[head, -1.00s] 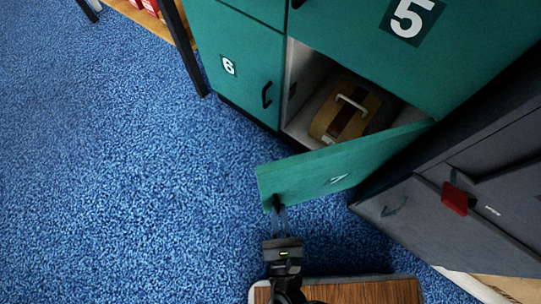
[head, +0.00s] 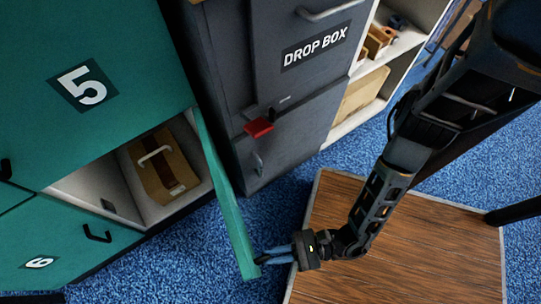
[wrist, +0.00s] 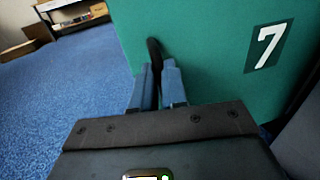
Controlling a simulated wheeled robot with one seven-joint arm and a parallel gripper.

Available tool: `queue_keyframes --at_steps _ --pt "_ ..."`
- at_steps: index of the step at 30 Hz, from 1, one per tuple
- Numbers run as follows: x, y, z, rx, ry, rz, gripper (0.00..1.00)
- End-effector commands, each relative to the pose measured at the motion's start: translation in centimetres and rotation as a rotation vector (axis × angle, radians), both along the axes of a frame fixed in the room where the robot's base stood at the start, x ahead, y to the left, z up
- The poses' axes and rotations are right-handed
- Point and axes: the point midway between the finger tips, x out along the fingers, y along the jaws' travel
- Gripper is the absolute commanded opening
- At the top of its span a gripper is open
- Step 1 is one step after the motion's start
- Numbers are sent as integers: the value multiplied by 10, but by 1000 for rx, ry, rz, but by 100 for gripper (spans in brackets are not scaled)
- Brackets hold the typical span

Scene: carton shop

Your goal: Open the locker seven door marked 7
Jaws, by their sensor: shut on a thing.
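The green locker door marked 7 (head: 226,205) stands swung wide open, seen nearly edge-on in the head view. Its number panel shows in the wrist view on the door's face (wrist: 215,60). My gripper (head: 268,258) is at the door's free edge. Its blue fingers (wrist: 157,85) are shut on the black door handle (wrist: 154,52). The open locker compartment (head: 92,195) holds a tan case (head: 160,178) with a dark band and a pale handle.
A dark grey drop box (head: 285,110) with a red tag stands right beside the open door. A wooden-topped surface (head: 400,245) lies under my arm. Lockers 5 (head: 110,60) and 6 (head: 75,245) are shut. Blue carpet is clear in front of the lockers.

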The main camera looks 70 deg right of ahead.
Motion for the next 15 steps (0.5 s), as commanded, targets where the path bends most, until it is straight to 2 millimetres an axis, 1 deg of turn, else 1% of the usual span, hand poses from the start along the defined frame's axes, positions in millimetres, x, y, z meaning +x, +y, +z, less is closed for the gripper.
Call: queue_keyframes --at_steps 6,7,14,15 --pt "0 0 0 0 -1 0 0" --pt "0 0 0 0 0 0 15" --pt "0 0 0 0 0 -1 37" --pt "0 0 0 0 0 -1 38"
